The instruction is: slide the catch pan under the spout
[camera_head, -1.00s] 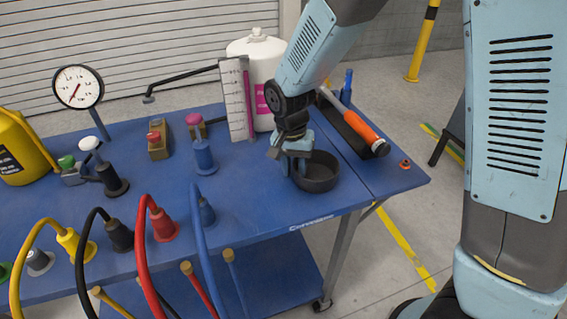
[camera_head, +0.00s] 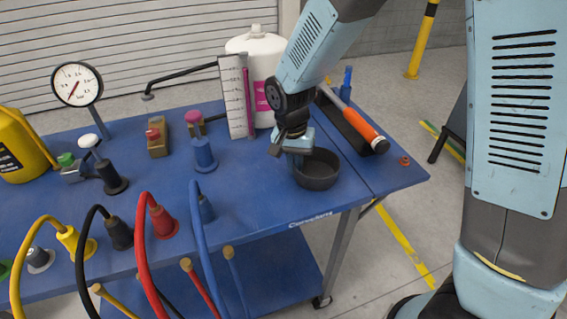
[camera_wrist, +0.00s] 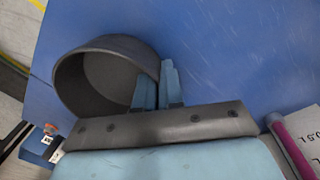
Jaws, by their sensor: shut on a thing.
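The catch pan is a dark round open pan (camera_head: 318,178) standing on the blue bench top, right of the middle in the head view. It fills the upper left of the wrist view (camera_wrist: 88,78). My gripper (camera_head: 296,160) is at the pan's left rim, with its fingers pointing down. In the wrist view my gripper (camera_wrist: 158,88) has one finger inside the pan and one outside, shut on the wall. The spout is a thin black pipe (camera_head: 185,76) from the gauge column, its down-turned tip (camera_head: 148,97) over the bench, well left of the pan.
A white tank (camera_head: 262,60) and marked level gauge (camera_head: 236,98) stand behind. A hammer with an orange handle (camera_head: 362,125) lies in a tray at right. Cables line the front.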

